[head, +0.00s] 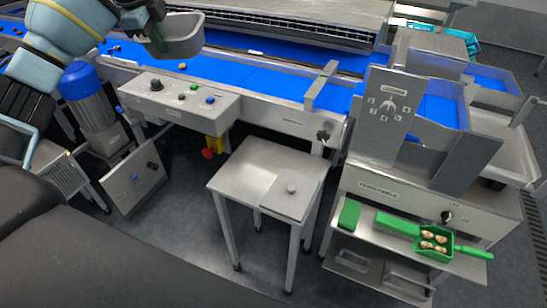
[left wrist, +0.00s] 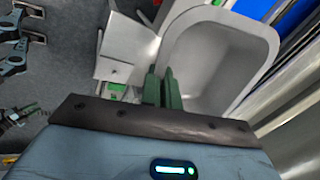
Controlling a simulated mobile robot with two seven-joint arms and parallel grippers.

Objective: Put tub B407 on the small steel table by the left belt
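A grey, open tub (head: 185,36) hangs high over the left blue belt in the head view. My left gripper (head: 155,40) is at its left wall. In the left wrist view the tub (left wrist: 232,50) looks empty, and the two dark green fingers (left wrist: 162,85) of my gripper close on its near wall. I cannot read a label on it. The small steel table (head: 238,168) stands in front of the belt, below and to the right of the tub.
A flat plate with a knob (head: 291,187) lies on the table's right part; its left part is bare. A control box (head: 180,100) is behind-left. A grading machine (head: 395,120) and a green scoop with dates (head: 434,255) are at right.

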